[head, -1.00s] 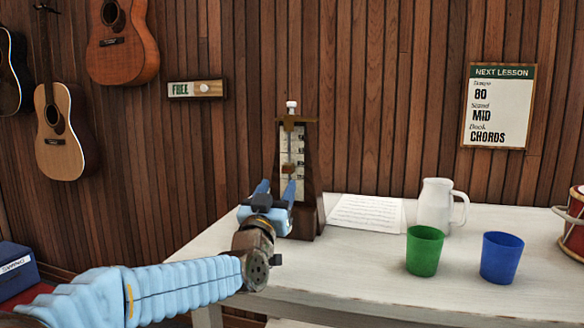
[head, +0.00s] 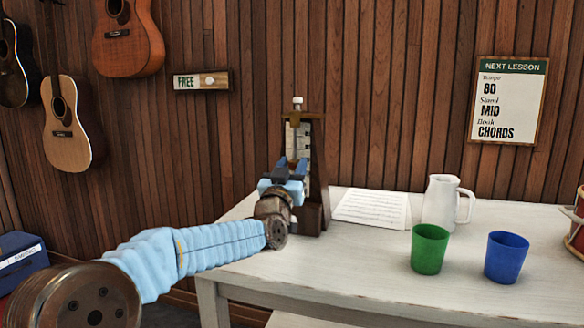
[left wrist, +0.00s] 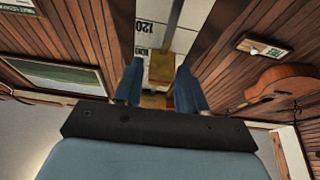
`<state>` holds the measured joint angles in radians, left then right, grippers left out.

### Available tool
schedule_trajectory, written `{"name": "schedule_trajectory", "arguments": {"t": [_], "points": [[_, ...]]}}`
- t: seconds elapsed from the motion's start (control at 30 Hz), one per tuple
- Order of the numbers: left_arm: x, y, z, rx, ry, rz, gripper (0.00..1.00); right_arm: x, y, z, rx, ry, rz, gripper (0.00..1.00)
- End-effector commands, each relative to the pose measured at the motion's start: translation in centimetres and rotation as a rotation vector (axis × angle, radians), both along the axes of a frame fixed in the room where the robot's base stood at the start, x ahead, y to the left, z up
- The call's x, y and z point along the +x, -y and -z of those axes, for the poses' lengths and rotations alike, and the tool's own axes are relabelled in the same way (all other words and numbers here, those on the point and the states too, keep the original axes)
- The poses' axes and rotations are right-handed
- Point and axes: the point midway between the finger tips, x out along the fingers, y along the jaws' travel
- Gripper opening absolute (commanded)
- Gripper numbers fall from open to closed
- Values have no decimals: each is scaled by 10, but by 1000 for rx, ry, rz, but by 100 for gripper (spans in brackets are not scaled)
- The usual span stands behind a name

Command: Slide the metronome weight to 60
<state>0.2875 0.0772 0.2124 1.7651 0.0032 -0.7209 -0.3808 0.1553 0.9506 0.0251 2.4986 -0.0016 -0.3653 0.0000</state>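The metronome (head: 318,185) is a dark wooden tapered case on the white table, with a pale number scale and an upright rod tipped in white. In the head view a brass-coloured block (head: 296,117) sits high on the rod. My left gripper (head: 289,170) is in front of the scale, its blue fingers apart. In the left wrist view my fingers (left wrist: 160,88) flank a brass-coloured block (left wrist: 161,67), with a visible gap at the sides. A second brass piece (left wrist: 153,101) shows between them. I cannot tell surely which piece is the weight. The numbers 120 and 100 show beside the rod.
A music sheet (head: 372,208), a white jug (head: 440,203), a green cup (head: 429,250) and a blue cup (head: 506,258) stand to the right on the table (head: 350,280). The lesson board (head: 510,100) reads tempo 80. Guitars hang at left.

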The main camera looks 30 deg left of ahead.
Motion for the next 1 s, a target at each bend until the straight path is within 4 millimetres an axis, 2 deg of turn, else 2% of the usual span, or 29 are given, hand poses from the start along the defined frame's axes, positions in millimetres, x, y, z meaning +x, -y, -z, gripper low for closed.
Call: {"name": "schedule_trajectory", "arguments": {"t": [0.03,0.2,0.27,0.47,0.8,1.0], "points": [[0,0,0,0,0,0,32,0,0,0,0,0,0,43],[0,0,0,0,0,0,6,0,0,0,0,0,0,43],[0,0,0,0,0,0,0,0,0,0,0,0,0,43],[0,0,-2,0,0,0,0,0,0,-1,0,0,0,43],[0,-1,-61,-1,1,0,0,-1,-3,-20,4,-2,-5,43],[0,-1,-66,1,0,0,0,-1,-3,-20,4,-2,-6,43]]}}
